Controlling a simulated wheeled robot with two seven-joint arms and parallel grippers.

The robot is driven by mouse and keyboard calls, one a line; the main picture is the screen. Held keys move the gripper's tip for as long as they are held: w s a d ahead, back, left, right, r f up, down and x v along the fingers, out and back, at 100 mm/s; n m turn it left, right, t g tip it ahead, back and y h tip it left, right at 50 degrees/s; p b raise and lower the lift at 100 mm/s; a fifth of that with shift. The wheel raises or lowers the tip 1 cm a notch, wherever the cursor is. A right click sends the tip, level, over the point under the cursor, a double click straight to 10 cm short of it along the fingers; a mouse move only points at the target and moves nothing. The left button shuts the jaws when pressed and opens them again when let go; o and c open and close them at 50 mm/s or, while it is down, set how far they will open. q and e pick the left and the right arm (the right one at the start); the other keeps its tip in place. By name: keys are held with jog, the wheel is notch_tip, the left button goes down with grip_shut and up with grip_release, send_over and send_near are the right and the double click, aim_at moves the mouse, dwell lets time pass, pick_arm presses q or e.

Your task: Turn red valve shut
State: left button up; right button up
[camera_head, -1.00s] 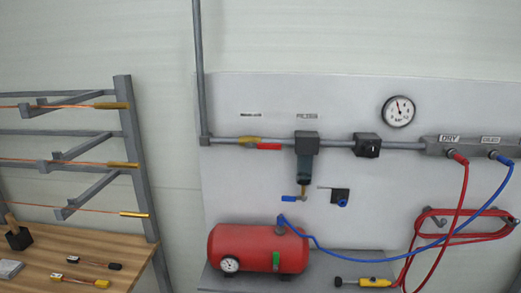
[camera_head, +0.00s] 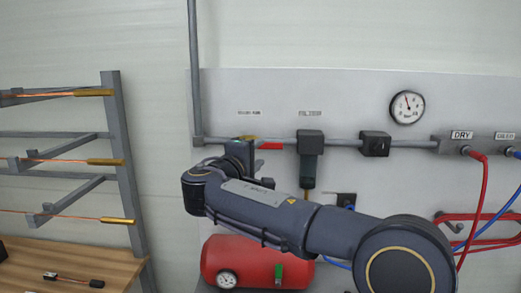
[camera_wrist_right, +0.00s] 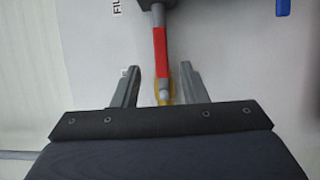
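The red valve handle (camera_head: 271,146) lies along the grey pipe in the head view, to the right of its yellow valve body (camera_head: 246,138). My right gripper (camera_head: 258,164) is at the valve, mostly behind my own wrist and arm, which hide part of the valve. In the right wrist view the two fingers of the right gripper (camera_wrist_right: 160,68) are open and apart. The red handle (camera_wrist_right: 160,48) runs lengthwise between and beyond the fingertips, with the yellow body (camera_wrist_right: 172,88) between the fingers. No contact with the handle is visible. My left gripper is not in view.
A dark filter unit (camera_head: 310,155) hangs from the pipe to the right of the handle. A red tank (camera_head: 245,262) stands below. A gauge (camera_head: 407,107) is on the panel. A grey rack (camera_head: 122,160) and wooden table (camera_head: 85,262) are at left.

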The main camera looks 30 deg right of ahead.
aim_at(270, 146)
jog(key=p+x, duration=0.1)
jog(key=x, duration=0.5)
jog(key=shift+w+d, duration=0.1)
jog(key=shift+d, duration=0.1)
grip_shut()
